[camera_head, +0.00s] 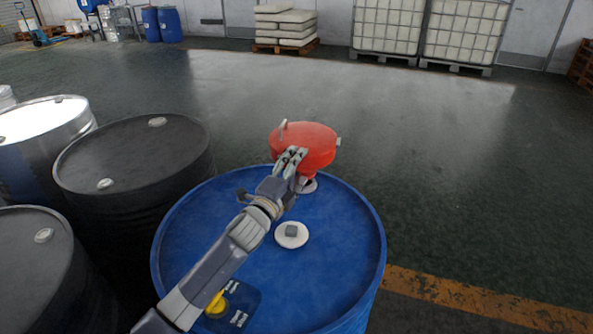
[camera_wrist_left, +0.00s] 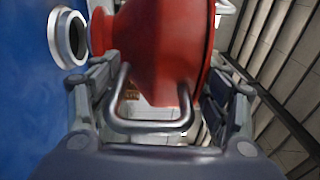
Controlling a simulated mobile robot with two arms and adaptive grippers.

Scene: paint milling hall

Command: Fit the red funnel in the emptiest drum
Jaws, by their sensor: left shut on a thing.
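The red funnel (camera_head: 306,143) is upright over the far part of the blue drum's top (camera_head: 340,250). My left gripper (camera_head: 292,160) is shut on it. In the left wrist view the funnel (camera_wrist_left: 160,45) is between the fingers, and its metal handle (camera_wrist_left: 150,126) shows in front. The funnel's spout is close to the drum's round opening (camera_wrist_left: 68,38); I cannot tell if they touch. My right gripper is not in view.
Dark drums (camera_head: 130,155) and a silver drum (camera_head: 45,120) stand at left. The floor at right is clear. Pallets and white tanks (camera_head: 388,28) stand far back.

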